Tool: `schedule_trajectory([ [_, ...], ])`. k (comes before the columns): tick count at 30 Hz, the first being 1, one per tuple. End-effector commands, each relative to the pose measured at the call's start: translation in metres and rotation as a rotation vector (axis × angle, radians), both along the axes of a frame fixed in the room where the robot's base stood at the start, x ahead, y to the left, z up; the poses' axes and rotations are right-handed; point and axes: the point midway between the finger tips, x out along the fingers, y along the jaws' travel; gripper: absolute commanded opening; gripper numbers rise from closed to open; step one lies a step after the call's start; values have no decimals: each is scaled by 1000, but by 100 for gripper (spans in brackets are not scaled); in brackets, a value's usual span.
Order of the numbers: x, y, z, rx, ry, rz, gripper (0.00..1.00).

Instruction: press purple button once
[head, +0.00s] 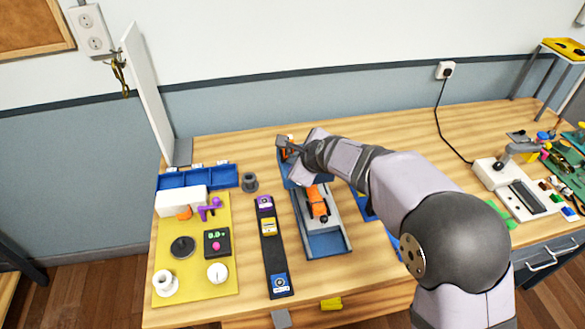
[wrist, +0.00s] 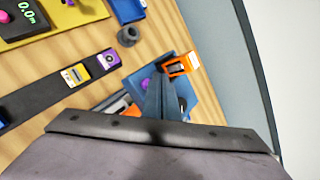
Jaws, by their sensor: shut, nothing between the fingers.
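A purple square block with a pale round centre (head: 265,202) sits at the far end of a black strip; it also shows in the wrist view (wrist: 108,58). A second purple round spot (wrist: 148,84) shows on a blue panel beside my fingers, partly hidden by them; I cannot tell which purple piece is the button. My gripper (head: 288,150) is over the far end of the blue tray, to the right of the strip and beyond it. In the wrist view my gripper (wrist: 157,62) is shut and empty, close to an orange block (wrist: 178,66). Contact cannot be told.
The black strip (head: 272,252) also carries yellow and blue blocks. A yellow board (head: 166,262) with knobs and a small display lies left. A grey cup (head: 249,182) stands behind the strip. The blue tray (head: 327,243) holds an orange piece. A white panel (head: 150,90) stands at the back left.

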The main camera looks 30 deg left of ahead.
Motion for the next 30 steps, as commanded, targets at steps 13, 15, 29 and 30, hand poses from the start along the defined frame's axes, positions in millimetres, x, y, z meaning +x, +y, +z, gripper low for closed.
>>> schedule_trajectory([
  [13,0,0,0,0,0,0,0],
  [15,0,0,0,0,0,0,0],
  [29,0,0,-9,0,-1,1,0],
  [30,0,0,-9,0,-1,1,0],
])
